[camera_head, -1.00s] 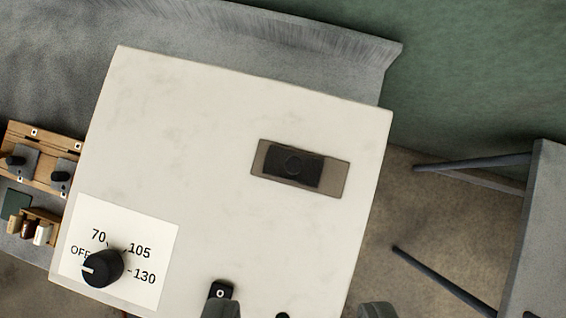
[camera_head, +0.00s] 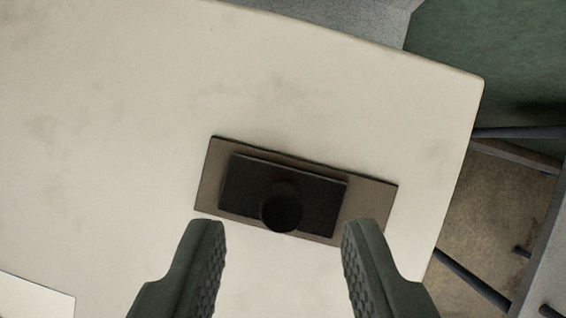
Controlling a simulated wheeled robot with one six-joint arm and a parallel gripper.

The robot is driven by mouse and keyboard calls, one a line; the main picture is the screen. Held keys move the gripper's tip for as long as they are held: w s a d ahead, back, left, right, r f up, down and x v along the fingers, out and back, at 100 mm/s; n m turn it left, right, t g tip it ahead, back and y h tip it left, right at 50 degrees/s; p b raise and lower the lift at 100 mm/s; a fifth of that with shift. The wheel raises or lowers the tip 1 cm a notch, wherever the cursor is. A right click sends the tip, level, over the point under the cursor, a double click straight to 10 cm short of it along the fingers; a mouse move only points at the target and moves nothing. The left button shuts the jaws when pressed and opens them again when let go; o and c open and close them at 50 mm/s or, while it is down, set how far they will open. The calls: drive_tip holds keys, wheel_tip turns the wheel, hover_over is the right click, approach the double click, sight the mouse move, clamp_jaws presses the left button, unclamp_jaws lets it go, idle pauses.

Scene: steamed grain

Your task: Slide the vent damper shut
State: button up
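The vent damper is a black sliding plate (camera_head: 240,185) with a round black knob (camera_head: 282,208) standing up from it. It sits on a brown-grey base plate (camera_head: 370,205) set in the pale top surface. The black plate lies toward the left of the base, with more brown showing at the right end. My gripper (camera_head: 283,238) is open, its two dark padded fingers well apart at the bottom of the view. The knob shows between and just beyond the fingertips, and nothing is held. Whether the fingers are at knob height I cannot tell.
The pale top (camera_head: 110,110) is clear around the damper. Its right edge drops to a brown floor (camera_head: 490,220) with dark legs of a grey table. A white label corner (camera_head: 35,298) shows at lower left. A grey surface (camera_head: 350,15) and green area lie behind.

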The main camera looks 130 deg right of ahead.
sight(282, 204)
drive_tip(key=shift+x, duration=1.35)
clamp_jaws()
